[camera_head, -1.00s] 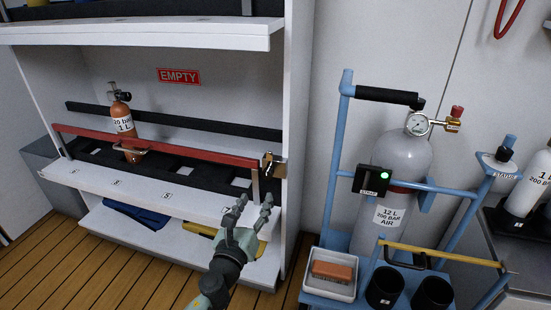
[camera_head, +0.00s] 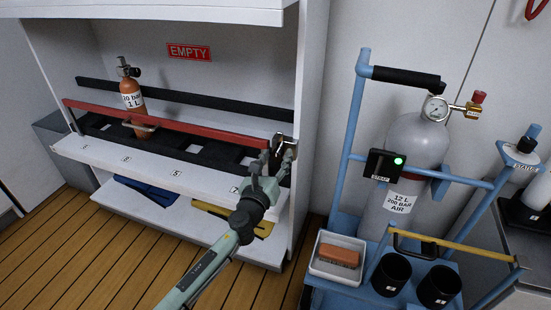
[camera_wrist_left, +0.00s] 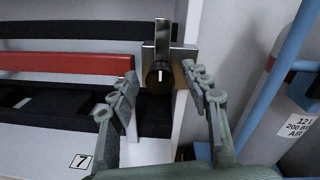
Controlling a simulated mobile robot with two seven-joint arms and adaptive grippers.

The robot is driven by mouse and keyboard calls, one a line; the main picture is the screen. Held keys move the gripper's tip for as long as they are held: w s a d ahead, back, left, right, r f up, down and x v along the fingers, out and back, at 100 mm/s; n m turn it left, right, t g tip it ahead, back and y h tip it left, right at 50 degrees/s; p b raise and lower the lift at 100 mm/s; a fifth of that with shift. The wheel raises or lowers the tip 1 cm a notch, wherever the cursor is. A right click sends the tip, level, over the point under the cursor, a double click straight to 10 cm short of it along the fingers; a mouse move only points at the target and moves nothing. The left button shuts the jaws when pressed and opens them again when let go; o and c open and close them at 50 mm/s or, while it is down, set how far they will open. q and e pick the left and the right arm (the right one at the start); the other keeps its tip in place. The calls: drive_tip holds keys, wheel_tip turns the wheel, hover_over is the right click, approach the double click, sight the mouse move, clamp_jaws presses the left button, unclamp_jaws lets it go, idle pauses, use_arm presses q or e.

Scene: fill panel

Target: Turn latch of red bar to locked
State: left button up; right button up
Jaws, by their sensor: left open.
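The red bar (camera_head: 170,126) runs across the front of the shelf rack in the head view. It also shows in the left wrist view (camera_wrist_left: 70,63). Its latch (camera_head: 284,143) is at the bar's right end, on the shelf's side post. In the left wrist view the latch is a metal plate with a dark round knob (camera_wrist_left: 160,75) bearing a white mark, and an upright metal piece above it. My left gripper (camera_head: 271,164) is open just in front of the latch, its fingers (camera_wrist_left: 166,100) to either side of and below the knob. I see no contact. My right gripper is not in view.
An orange cylinder (camera_head: 132,97) stands behind the bar. A blue trolley (camera_head: 356,130) with a grey cylinder (camera_head: 417,143), a white tray (camera_head: 318,268) and black cups stands to the right. The shelf's side panel (camera_head: 313,120) is close to my gripper.

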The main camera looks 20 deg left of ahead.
use_arm(q)
clamp_jaws()
